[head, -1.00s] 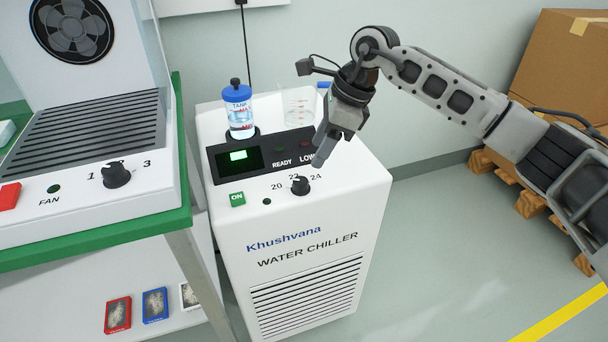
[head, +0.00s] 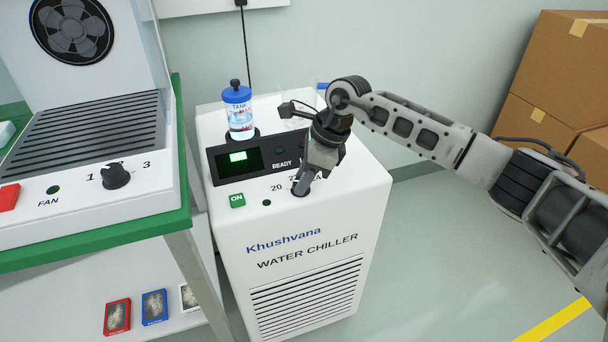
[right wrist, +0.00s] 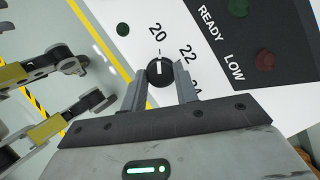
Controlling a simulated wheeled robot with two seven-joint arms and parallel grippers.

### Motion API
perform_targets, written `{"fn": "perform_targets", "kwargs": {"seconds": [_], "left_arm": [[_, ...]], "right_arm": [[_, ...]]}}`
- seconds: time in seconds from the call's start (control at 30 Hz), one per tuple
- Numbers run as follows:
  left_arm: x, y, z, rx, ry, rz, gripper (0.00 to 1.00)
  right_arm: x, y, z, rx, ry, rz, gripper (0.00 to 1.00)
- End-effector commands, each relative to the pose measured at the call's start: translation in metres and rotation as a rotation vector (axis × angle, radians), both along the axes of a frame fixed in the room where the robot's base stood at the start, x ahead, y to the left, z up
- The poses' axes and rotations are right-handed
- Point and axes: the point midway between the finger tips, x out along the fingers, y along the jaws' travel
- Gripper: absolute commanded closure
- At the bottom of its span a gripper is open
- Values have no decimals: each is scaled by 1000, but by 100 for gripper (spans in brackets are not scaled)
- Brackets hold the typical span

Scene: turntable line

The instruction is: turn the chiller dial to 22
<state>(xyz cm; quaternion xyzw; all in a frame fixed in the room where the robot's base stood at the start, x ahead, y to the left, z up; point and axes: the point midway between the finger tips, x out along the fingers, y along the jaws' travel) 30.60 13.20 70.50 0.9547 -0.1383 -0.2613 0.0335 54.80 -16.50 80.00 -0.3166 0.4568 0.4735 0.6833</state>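The chiller dial is a round black knob with a white pointer line, on the white water chiller (head: 300,230). In the right wrist view the dial (right wrist: 160,71) has its pointer toward the 20 mark, with 22 and a partly hidden 24 further to the right. My right gripper (right wrist: 160,83) is open, with one finger on each side of the dial and narrow gaps visible. In the head view my right gripper (head: 299,190) comes down over the dial and hides most of it, along with part of the numbers. My left gripper is not in view.
A blue-capped tank bottle (head: 239,112) and a clear beaker (head: 290,105) stand on the chiller behind the panel. A green ON button (head: 237,200) is left of the dial. The green-edged bench (head: 100,240) with another dial (head: 116,176) stands close on the left.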

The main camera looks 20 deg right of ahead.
Motion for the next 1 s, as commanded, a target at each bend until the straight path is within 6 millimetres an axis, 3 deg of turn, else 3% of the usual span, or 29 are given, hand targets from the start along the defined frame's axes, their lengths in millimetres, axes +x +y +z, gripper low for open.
{"fn": "perform_targets", "kwargs": {"seconds": [0.47, 1.0], "left_arm": [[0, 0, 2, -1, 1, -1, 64], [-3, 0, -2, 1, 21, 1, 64]], "right_arm": [[-1, 0, 2, 1, -1, -77, 93], [-3, 3, 2, 2, -3, -531, 93]]}}
